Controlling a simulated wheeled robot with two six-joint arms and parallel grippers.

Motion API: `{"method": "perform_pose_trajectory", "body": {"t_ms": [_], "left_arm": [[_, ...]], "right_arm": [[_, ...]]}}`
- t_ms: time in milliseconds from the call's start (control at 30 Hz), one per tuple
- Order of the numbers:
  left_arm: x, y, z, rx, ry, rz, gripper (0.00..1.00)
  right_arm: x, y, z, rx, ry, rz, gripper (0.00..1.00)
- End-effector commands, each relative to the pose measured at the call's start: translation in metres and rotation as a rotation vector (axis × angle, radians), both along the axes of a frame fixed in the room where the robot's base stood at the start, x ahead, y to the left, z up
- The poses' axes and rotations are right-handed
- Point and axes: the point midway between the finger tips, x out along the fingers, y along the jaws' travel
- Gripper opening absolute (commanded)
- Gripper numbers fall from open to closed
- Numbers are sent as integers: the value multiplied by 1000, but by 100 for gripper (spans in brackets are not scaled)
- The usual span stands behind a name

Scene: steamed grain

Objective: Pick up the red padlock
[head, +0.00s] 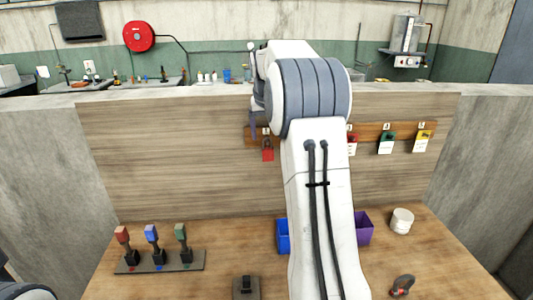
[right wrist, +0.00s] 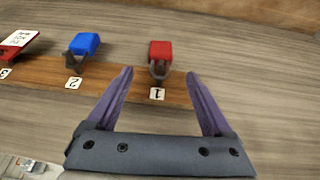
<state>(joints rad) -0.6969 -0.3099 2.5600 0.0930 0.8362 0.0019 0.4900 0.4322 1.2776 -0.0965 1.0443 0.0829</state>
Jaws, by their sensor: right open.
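The red padlock (head: 268,155) hangs by its shackle at the label 1 spot of a wooden rack (head: 250,142) on the wood-panelled wall. In the right wrist view, the red padlock (right wrist: 161,50) appears upside down, just beyond the fingertips and roughly centred between them. My right gripper (right wrist: 159,73) is open, with its two purple fingers apart and nothing between them. In the head view, my right arm hides most of this gripper and part of the rack. My left gripper is not in view.
A blue padlock (right wrist: 84,44) hangs at label 2. Red, green (head: 387,137) and yellow tagged items hang farther right. On the table stand levers on a plate (head: 190,262), a blue bin (head: 282,238), a purple bin (head: 364,228) and a white round container (head: 402,220).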

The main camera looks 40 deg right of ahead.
Motion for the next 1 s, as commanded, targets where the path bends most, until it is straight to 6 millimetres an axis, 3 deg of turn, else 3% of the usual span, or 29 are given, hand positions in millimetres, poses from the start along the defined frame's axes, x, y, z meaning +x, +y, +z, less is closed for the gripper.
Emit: {"method": "perform_pose_trajectory", "body": {"t_ms": [133, 433, 700, 967, 1000], "left_arm": [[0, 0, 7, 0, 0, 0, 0], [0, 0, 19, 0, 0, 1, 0], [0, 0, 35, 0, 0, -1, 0], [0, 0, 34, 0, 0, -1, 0], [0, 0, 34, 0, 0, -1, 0]], "right_arm": [[7, -4, -22, 3, 5, 2, 85], [16, -11, -45, 3, 4, 3, 85], [27, -22, -79, 3, 2, 1, 85], [27, -23, -83, 1, 1, 1, 85], [27, -23, -83, 1, 1, 1, 74]]}}
